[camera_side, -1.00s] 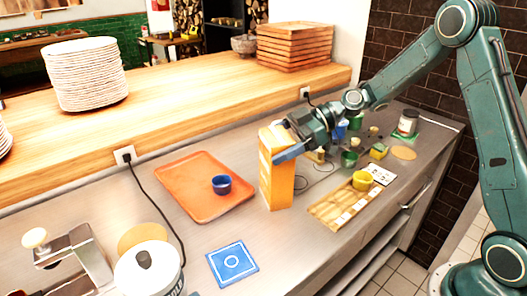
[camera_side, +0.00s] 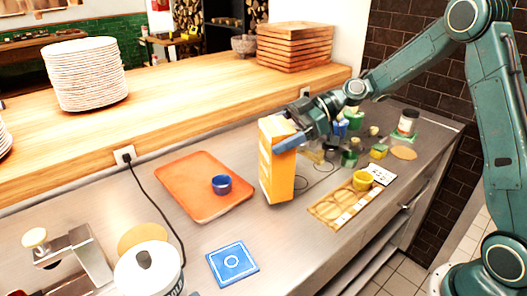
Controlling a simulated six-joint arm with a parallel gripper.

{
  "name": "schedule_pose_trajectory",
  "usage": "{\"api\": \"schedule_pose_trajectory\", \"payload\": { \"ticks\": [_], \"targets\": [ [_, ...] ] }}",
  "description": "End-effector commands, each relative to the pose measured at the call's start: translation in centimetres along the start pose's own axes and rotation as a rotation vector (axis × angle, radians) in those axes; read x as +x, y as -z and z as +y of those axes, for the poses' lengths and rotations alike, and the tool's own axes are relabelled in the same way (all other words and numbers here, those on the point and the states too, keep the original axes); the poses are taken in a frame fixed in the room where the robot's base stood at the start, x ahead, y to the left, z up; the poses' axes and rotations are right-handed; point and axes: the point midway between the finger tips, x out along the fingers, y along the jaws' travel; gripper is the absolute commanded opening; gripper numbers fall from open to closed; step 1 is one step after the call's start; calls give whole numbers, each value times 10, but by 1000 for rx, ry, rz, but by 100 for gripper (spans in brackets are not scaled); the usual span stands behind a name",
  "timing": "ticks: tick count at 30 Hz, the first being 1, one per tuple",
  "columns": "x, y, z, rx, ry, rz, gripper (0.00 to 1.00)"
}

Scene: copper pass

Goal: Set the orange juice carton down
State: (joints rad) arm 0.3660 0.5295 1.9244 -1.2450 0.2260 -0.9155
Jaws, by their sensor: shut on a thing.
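The orange juice carton (camera_side: 279,174) is a tall orange-yellow box near the middle of the steel counter (camera_side: 300,240). My gripper (camera_side: 287,140) is shut on its upper part from the right. The carton is slightly tilted. Its bottom end is close to the counter, just right of the orange tray; I cannot tell whether it touches. The carton and the gripper hide part of the counter behind them.
An orange tray (camera_side: 185,207) with a blue cup (camera_side: 221,185) lies left of the carton. A blue square mat (camera_side: 232,262) lies in front. A wooden board (camera_side: 328,212) with a yellow cup (camera_side: 363,180) is to the right. Several small items stand behind it.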

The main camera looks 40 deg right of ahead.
Motion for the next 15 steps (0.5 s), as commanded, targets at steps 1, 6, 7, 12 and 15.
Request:
{"api": "schedule_pose_trajectory", "payload": {
  "ticks": [1, 6, 7, 12, 15],
  "targets": [
    [-4, 10, 0, -9, -3, 5, 11],
    [-14, 35, 0, -12, -3, 5, 11],
    [-16, 40, 0, -10, -3, 5, 11],
    [-29, 70, 0, -12, -3, 5, 11],
    [-37, 89, 0, -12, -3, 5, 11]
  ]
}}
